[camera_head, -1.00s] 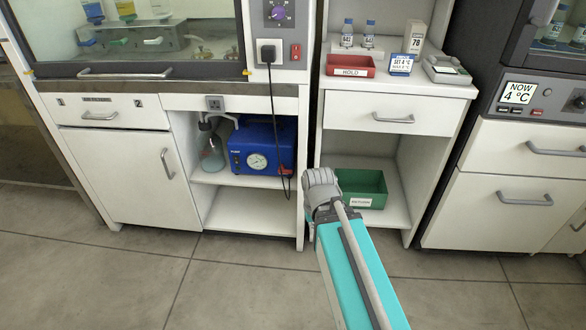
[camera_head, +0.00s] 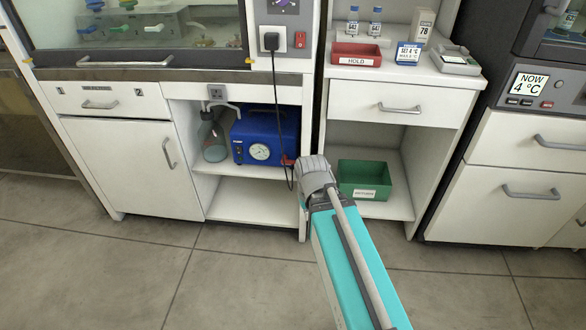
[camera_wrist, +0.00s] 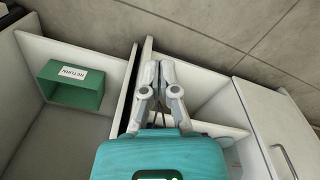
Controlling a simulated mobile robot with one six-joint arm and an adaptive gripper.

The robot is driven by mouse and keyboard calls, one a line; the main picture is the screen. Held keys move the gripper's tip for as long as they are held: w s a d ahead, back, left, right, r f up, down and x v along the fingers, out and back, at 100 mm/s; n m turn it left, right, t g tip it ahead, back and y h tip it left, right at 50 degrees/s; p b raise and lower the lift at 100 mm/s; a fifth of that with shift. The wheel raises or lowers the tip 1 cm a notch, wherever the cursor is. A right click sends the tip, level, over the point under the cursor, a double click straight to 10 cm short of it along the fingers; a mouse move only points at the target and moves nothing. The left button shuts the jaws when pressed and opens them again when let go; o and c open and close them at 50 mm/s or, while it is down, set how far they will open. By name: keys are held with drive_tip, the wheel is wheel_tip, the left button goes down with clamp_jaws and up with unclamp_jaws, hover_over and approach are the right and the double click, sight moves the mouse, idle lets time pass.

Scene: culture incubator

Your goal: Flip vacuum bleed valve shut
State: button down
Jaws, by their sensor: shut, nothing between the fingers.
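The blue vacuum pump (camera_head: 265,136), with a round dial gauge, sits on the shelf under the hood cabinet. A small red part (camera_head: 289,161) shows low at its right side. It looks like the bleed valve's handle, but its position is too small to read. The grey end of my arm is just right of it, near the cabinet's right post. My fingers cannot be made out in the head view. In the wrist view my gripper (camera_wrist: 158,66) is shut and empty, over the cabinet edges. The pump and valve cannot be made out there.
A glass bottle (camera_head: 213,141) stands left of the pump. A black power cord (camera_head: 275,90) hangs in front of the pump's right end. A green bin (camera_head: 363,180) sits on the low shelf to the right. The floor in front is clear.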

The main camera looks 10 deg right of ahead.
drive_tip(key=w+f+n+t+h+b, duration=0.1)
drive_tip(key=w+f+n+t+b, duration=0.15)
drive_tip(key=w+n, duration=0.35)
drive_tip(key=n+t+h+b, duration=0.2)
drive_tip(key=n+t+b, duration=0.6)
drive_tip(key=n, duration=1.7)
approach(292, 174)
drive_tip(key=shift+s+a+r+g+b, duration=0.25)
drive_tip(key=shift+s+r, duration=0.25)
drive_tip(key=shift+r, duration=0.25)
drive_tip(key=shift+s+a+r+g+b, duration=0.1)
drive_tip(key=shift+s+r+g, duration=0.2)
drive_tip(key=shift+s+r, duration=0.35)
drive_tip(key=shift+w+r, duration=0.1)
drive_tip(key=b+x, duration=0.6)
drive_tip(key=x, duration=0.4)
drive_tip(key=shift+a, duration=0.1)
drive_tip(key=shift+r+p, duration=1.95)
drive_tip(key=shift+a, duration=0.2)
